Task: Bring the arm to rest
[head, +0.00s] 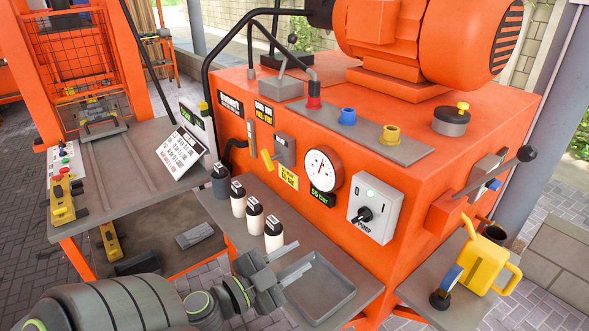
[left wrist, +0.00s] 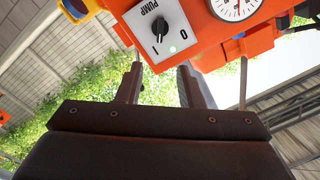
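My left arm (head: 120,305) comes in from the lower left of the head view. My left gripper (head: 304,257) hangs over the front ledge of the orange machine. Its two fingers are apart with nothing between them, and they also show apart in the left wrist view (left wrist: 160,68). The grey pump switch box (head: 375,210) is on the machine's front, above and right of the gripper. It also shows in the left wrist view (left wrist: 160,32), beyond the fingers, with a lit green lamp. My right gripper is not in view.
A grey tray (head: 330,296) lies on the ledge beside and below the gripper. White bottles with black caps (head: 255,218) stand just behind it. A yellow can (head: 487,258) is on the shelf at right. A round gauge (head: 322,168) is on the machine front.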

